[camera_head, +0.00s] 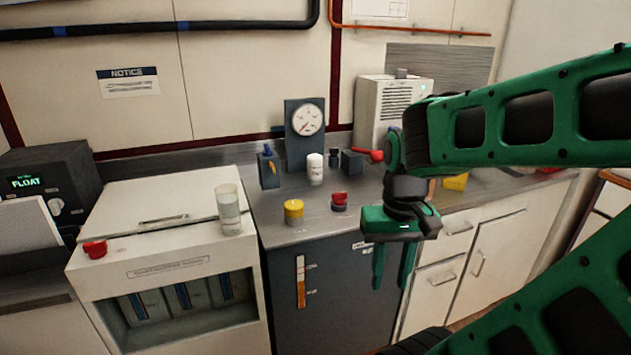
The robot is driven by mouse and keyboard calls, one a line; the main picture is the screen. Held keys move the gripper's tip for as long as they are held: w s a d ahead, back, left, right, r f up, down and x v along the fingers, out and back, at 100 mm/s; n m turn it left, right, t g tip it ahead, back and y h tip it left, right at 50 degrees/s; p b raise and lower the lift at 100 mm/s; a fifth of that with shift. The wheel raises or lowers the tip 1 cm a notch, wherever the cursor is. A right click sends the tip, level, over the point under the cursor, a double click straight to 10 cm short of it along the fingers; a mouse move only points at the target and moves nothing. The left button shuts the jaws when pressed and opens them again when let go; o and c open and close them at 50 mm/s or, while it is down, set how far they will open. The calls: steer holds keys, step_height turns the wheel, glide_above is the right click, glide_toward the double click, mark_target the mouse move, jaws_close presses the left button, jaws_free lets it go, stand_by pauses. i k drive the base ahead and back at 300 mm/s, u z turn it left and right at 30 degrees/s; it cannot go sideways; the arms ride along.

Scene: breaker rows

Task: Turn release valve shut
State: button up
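My gripper (393,284) hangs pointing down in front of the counter's right part. Its two green fingers are apart, with nothing between them. Behind it to the left, a red-handled lever (374,155) sticks out sideways from a small dark block (352,164). A low red knob on a dark base (340,200) stands nearer the counter's front. A small dark block with blue and yellow fittings (268,168) stands left of the pressure gauge (307,119). No label shows which of these is the release valve. My arm partly hides the area right of the red lever.
A white-capped bottle (315,168) and a yellow round container (293,212) stand on the metal counter (270,232). A clear beaker (228,209) and a red knob (95,249) are on the white cabinet at left. A white instrument box (385,110) stands at the back.

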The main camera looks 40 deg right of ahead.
mark_target(338, 199)
steer(key=i, duration=0.85)
steer(key=z, duration=0.05)
